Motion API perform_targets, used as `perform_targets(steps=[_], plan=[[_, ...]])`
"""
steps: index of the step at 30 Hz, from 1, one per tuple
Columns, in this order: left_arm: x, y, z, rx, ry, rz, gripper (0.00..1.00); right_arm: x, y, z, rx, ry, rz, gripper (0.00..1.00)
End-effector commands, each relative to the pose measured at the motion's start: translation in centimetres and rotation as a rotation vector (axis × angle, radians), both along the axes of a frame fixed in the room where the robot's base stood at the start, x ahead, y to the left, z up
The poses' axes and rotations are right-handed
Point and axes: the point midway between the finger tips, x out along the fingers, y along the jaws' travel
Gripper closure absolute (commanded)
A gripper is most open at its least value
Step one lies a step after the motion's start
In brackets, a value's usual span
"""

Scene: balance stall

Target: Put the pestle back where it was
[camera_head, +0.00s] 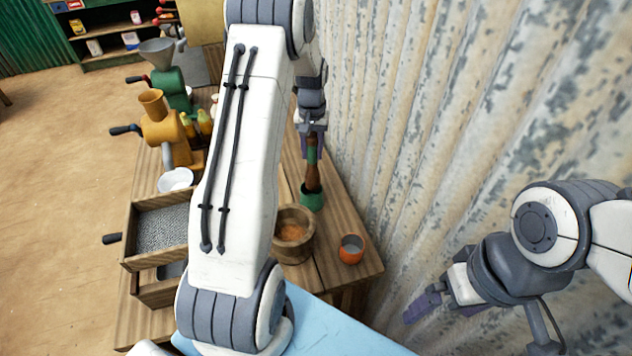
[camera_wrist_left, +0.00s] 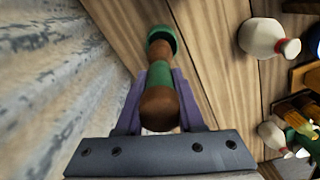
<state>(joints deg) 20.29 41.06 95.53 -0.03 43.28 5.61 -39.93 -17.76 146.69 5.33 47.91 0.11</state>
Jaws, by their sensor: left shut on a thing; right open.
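The pestle (camera_head: 313,178) is brown wood with a green band and stands roughly upright. My left gripper (camera_head: 312,145) is shut on it near its upper part. In the left wrist view, the pestle (camera_wrist_left: 160,108) lies between the purple fingers of my left gripper (camera_wrist_left: 158,90). Its lower end meets a green cup (camera_head: 312,200) on the table; I cannot tell how deep inside it is. The cup also shows in the left wrist view (camera_wrist_left: 162,36). A wooden mortar (camera_head: 280,247) with orange powder stands nearby. My right gripper (camera_head: 425,302) is open and empty, away from the table.
A corrugated wall (camera_head: 400,130) runs close along the right side. My left arm hides the table's middle. Grinders (camera_head: 165,130), a white bowl (camera_head: 175,179) and a grain-filled drawer (camera_head: 160,228) are on the left.

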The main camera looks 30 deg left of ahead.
Motion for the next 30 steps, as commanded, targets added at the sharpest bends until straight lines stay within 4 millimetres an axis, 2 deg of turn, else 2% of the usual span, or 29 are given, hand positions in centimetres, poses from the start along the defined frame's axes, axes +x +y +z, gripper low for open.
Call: perform_targets(steps=[1,16,29,30], plan=[[-0.1,0.1,-0.7,-0.001,0.005,0.002,1.00,0.0,0.0,0.7,0.000,0.000,0.000,0.00],[-0.1,0.2,-7.1,0.000,0.001,0.002,1.00,0.0,0.0,2.6,0.000,0.000,0.000,0.00],[0.0,0.0,-8.0,0.000,-0.001,0.000,1.00,0.0,0.0,2.1,0.000,0.000,0.000,0.00],[0.0,0.0,-7.8,0.000,-0.001,0.000,0.48,0.0,0.0,2.3,0.000,0.000,0.000,0.00]])
